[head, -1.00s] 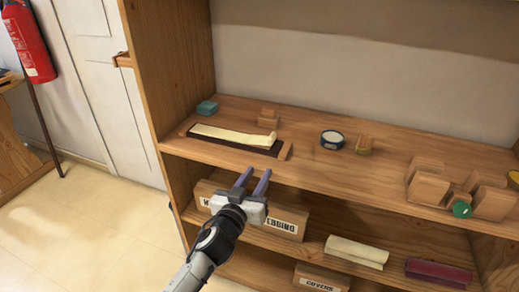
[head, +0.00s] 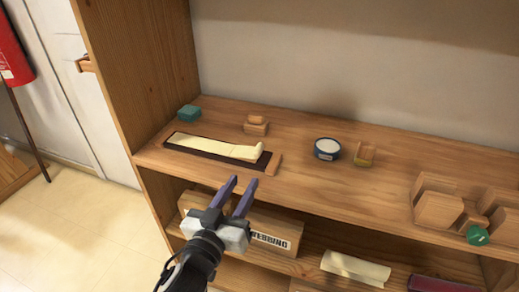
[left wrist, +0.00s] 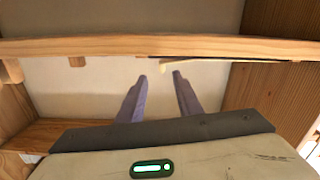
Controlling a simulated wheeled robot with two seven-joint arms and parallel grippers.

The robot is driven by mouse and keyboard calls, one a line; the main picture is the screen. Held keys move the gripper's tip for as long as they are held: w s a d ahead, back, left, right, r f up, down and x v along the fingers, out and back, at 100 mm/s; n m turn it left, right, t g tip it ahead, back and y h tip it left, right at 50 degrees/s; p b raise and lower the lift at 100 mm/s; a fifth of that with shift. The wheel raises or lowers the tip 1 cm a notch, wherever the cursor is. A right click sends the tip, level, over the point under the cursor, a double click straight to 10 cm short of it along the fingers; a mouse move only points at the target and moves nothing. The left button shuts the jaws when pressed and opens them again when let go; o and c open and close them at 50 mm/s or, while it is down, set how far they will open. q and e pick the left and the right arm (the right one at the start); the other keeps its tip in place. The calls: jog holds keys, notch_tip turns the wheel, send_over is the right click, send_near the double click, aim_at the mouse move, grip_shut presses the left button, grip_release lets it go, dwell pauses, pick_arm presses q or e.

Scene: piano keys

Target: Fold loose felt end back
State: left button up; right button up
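The cream felt strip (head: 210,146) lies on a dark mat (head: 180,150) on the upper shelf, left of centre. Its right end (head: 257,149) looks raised or curled. My left gripper (head: 239,186) is open and empty, in front of the shelf's front edge, nearer to me than the felt. In the left wrist view the two purple fingers (left wrist: 160,78) stand apart, with the shelf edge beyond them. My right gripper is not in view.
A wooden block (head: 273,164) sits at the mat's right end and stacked blocks (head: 256,125) behind it. A teal block (head: 189,113), a round tin (head: 327,149) and a small wooden holder (head: 364,154) share the shelf (head: 330,190). A labelled box (head: 275,238) stands below.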

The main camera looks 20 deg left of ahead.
pick_arm(q)
jog(key=s+f+b, duration=0.1)
jog(key=s+f, duration=0.1)
jog(key=s, duration=0.8)
jog(key=shift+a+g, duration=0.3)
jog(key=shift+s+f, duration=0.1)
